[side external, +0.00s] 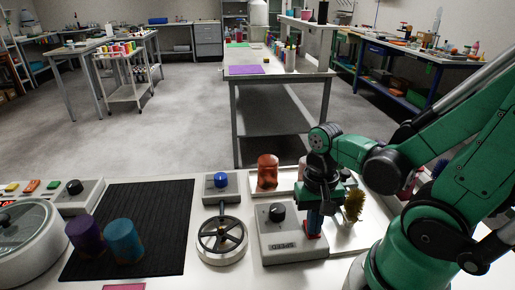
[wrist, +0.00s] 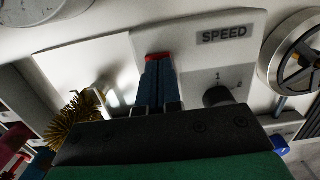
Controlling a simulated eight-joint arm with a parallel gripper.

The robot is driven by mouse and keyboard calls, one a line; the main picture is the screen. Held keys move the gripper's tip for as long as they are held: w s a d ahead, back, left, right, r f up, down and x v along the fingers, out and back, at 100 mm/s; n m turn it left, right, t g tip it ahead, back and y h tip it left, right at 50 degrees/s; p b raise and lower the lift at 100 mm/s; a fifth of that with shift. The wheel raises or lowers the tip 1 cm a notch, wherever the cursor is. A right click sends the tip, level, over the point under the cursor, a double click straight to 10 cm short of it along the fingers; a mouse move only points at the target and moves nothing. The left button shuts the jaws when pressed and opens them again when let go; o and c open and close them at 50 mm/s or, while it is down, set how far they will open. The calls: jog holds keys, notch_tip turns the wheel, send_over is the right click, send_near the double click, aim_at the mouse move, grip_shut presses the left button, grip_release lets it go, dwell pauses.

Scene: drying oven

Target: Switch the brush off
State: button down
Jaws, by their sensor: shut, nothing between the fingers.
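The speed box (side external: 290,247) is a pale control box with a "SPEED" label and a black knob (side external: 277,212); both also show in the wrist view, the box (wrist: 205,60) and the knob (wrist: 217,96). My gripper (side external: 314,226) points down over the box's right part, its blue fingers (wrist: 160,85) together with nothing held. A red piece (wrist: 158,57) shows right at the fingertips, against the box; I cannot tell whether they press on it. The yellow bristle brush (side external: 354,205) stands right of my gripper, and left in the wrist view (wrist: 75,125).
A spoked handwheel (side external: 221,240) and a blue-knobbed box (side external: 221,184) stand left of the speed box. An orange-brown cup (side external: 267,172) is behind it. Purple (side external: 85,238) and blue (side external: 124,241) cups stand on a black mat (side external: 160,205), which has bare room.

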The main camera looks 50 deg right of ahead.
jog(key=shift+w+d, duration=0.1)
jog(key=shift+d, duration=0.05)
jog(key=shift+w+d+r, duration=0.1)
jog(key=shift+w+d, duration=0.35)
jog(key=shift+r, duration=0.15)
notch_tip(320, 180, up, 14)
jog(key=w+d, duration=0.1)
dwell(0.7)
jog(key=shift+w+d, duration=0.1)
